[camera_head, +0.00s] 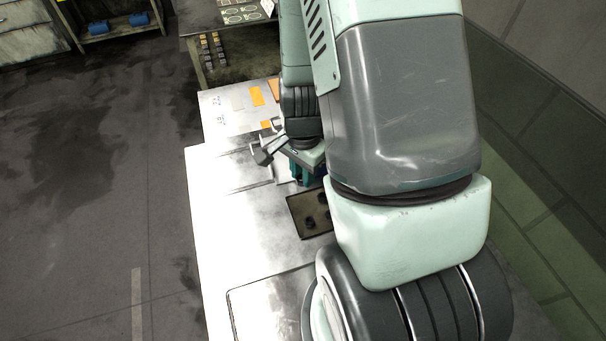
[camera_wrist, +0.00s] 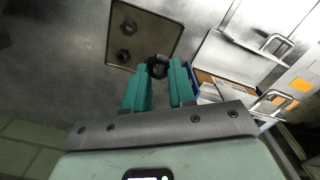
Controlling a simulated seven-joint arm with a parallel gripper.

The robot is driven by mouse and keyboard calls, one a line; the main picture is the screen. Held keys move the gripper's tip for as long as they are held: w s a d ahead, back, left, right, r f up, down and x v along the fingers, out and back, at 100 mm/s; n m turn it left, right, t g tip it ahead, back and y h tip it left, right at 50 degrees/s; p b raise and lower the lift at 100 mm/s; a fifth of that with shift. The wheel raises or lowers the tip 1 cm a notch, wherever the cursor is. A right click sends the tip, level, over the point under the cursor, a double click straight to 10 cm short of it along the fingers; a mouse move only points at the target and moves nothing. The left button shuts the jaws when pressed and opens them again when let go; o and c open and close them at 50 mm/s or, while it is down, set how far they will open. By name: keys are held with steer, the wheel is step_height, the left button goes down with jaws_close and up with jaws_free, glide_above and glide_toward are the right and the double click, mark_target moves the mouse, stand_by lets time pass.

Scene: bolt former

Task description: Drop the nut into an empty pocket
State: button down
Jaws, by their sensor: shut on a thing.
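In the wrist view, my gripper (camera_wrist: 158,68) has its two teal fingers shut on a dark nut (camera_wrist: 157,64) at their tips. The fingers also show small in the head view (camera_head: 303,173), where the arm hides the held nut. A shallow dark tray (camera_wrist: 172,34) lies beyond the fingertips, with two dark nuts (camera_wrist: 128,27) (camera_wrist: 123,56) in its left part. The tray also shows in the head view (camera_head: 297,221), partly behind my arm. A blue-edged container (camera_wrist: 191,75) shows beside the right finger. Its pockets are mostly hidden, and I cannot tell which are empty.
Metal panels with handles (camera_wrist: 277,44) stand to the right in the wrist view, near orange labels (camera_wrist: 301,84). The pale work surface (camera_head: 245,250) is mostly clear at the front left in the head view. A shelf with blue items (camera_head: 139,19) is far back left.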

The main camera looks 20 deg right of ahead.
steer(key=w+a+r+n, duration=0.1)
steer(key=w+r+n, duration=0.4)
steer(key=r, duration=0.5)
steer(key=w+a+r+n, duration=0.1)
steer(key=w+r+n, duration=0.45)
steer(key=r, duration=0.55)
steer(key=shift+w+d+f+m, duration=1.4)
steer(key=shift+f+m, duration=0.35)
steer(key=shift+f, duration=1.55)
steer(key=shift+w+d+f+m, duration=1.35)
steer(key=shift+d+f+m, duration=0.3)
steer(key=shift+f, duration=1.65)
steer(key=shift+w+d+f+m, duration=1.35)
steer(key=shift+f+m, duration=0.5)
steer(key=shift+f, duration=1.45)
steer(key=shift+f, duration=0.8)
steer(key=c, duration=0.9)
jaws_free()
steer(key=shift+o, duration=0.2)
